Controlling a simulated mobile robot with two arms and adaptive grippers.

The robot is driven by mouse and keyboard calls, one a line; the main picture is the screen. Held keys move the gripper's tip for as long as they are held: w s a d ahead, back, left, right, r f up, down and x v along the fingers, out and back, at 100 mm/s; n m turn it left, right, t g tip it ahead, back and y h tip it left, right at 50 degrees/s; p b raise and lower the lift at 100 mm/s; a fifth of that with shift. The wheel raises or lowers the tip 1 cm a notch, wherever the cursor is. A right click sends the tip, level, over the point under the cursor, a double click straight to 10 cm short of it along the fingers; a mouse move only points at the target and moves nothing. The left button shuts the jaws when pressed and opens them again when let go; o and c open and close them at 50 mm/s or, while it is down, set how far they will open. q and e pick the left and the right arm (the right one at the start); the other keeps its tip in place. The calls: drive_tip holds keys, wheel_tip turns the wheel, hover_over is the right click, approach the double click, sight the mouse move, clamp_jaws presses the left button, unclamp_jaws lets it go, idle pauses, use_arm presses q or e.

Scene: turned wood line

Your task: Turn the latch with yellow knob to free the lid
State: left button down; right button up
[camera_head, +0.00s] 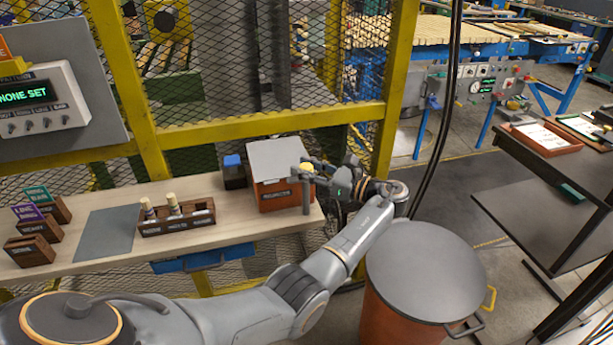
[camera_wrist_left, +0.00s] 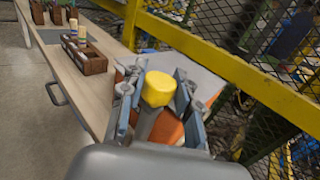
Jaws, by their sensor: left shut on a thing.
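The yellow knob (camera_wrist_left: 159,88) sits between the two fingers of my left gripper (camera_wrist_left: 157,105) in the wrist view. In the head view the knob (camera_head: 306,167) shows at the tips of my left gripper (camera_head: 312,172), at the right side of the box. The box is orange-brown (camera_head: 272,199) with a dark label and a grey lid (camera_head: 277,159) lying on top. A grey latch arm (camera_head: 306,195) hangs down below the knob at the box's corner. My left gripper is shut on the knob. My right gripper is not in view.
The box stands at the right end of a wooden shelf (camera_head: 235,233) against a yellow mesh fence. A small dark block with a blue top (camera_head: 233,172) and a wooden tray with bottles (camera_head: 178,218) stand to its left. A large lidded drum (camera_head: 425,272) stands front right.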

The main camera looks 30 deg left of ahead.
use_arm(q)
drive_tip(key=shift+g, duration=0.3)
drive_tip(key=shift+n, duration=0.3)
drive_tip(key=c, duration=0.9)
unclamp_jaws()
drive_tip(key=shift+c, duration=0.2)
drive_tip(key=w+d, duration=0.1)
drive_tip(key=d, duration=1.1)
drive_tip(key=shift+a, duration=0.1)
